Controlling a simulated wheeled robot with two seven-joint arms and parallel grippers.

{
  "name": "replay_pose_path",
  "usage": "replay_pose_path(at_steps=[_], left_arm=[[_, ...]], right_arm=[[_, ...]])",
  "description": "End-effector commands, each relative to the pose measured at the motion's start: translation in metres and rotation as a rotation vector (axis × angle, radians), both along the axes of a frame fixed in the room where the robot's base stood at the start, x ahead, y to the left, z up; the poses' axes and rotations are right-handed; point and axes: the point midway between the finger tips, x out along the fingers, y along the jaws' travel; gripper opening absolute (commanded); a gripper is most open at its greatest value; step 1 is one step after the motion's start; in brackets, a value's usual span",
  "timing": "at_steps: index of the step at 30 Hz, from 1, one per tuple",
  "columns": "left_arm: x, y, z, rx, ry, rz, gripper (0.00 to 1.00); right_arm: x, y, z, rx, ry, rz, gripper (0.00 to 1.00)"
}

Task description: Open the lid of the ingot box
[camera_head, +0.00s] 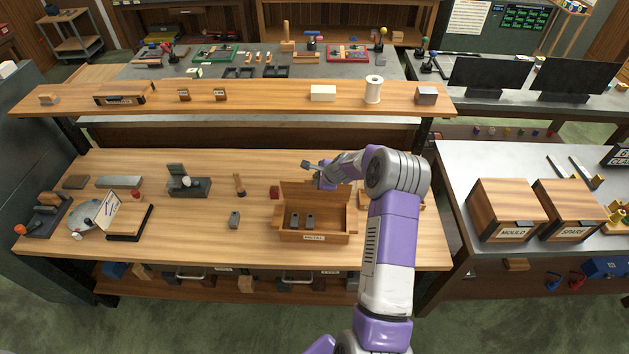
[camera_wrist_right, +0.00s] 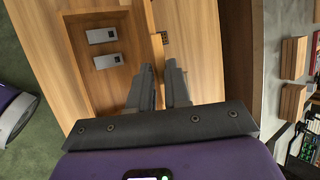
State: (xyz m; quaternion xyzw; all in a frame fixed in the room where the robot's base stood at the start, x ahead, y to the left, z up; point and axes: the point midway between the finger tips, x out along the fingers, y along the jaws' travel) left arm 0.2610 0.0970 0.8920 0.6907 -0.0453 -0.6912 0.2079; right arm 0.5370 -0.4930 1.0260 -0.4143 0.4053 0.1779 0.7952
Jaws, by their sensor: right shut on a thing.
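The wooden ingot box (camera_head: 313,238) stands near the front of the bench with its label facing me. Its lid (camera_head: 296,190) is raised, standing roughly upright along the back of the box. Two grey ingots show inside, also in the right wrist view (camera_wrist_right: 101,35). My left gripper is not in view.
A raised shelf (camera_head: 270,99) runs behind, holding a white spool (camera_head: 373,89). Two wooden boxes (camera_head: 507,209) stand on the right bench. The bench front left of the box is mostly clear.

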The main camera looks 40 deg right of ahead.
Motion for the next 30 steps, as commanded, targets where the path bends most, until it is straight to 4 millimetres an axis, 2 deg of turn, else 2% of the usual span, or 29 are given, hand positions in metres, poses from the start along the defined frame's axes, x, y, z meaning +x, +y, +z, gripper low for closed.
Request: replay_pose_path(at_steps=[5,6,9,10,20,30], left_arm=[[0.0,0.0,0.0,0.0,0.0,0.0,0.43],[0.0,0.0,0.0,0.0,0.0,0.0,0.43],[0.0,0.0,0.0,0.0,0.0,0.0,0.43],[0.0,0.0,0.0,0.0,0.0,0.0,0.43],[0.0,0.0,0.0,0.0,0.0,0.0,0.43],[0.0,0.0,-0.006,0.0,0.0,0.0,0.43]], right_arm=[[0.003,-0.002,0.005,-0.009,-0.008,0.0,0.0],[0.003,-0.001,0.005,-0.009,-0.008,0.0,0.21],[0.002,-0.001,0.004,-0.007,-0.006,0.001,0.37],[0.002,-0.001,0.003,-0.006,-0.005,0.001,0.38],[-0.001,0.0,0.004,-0.003,-0.002,0.001,0.38],[-0.029,0.002,0.041,-0.005,-0.005,0.0,0.38]])
